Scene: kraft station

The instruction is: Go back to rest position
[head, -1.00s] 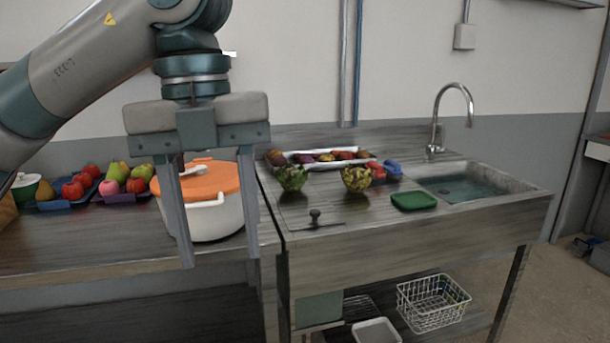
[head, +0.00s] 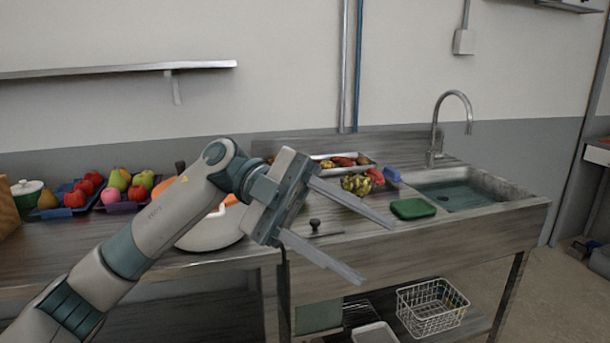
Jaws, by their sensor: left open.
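My left gripper (head: 377,249) is open and empty. Its two long fingers are spread apart and point right and down, in front of the sink counter's front edge in the picture. My right gripper is not in view.
The sink counter (head: 430,240) holds a tray of food (head: 325,163), a bowl (head: 355,185), a green sponge-like block (head: 413,208) and the basin (head: 470,195). Fruit trays (head: 75,208) stand at left. A wire basket (head: 433,305) sits on the lower shelf.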

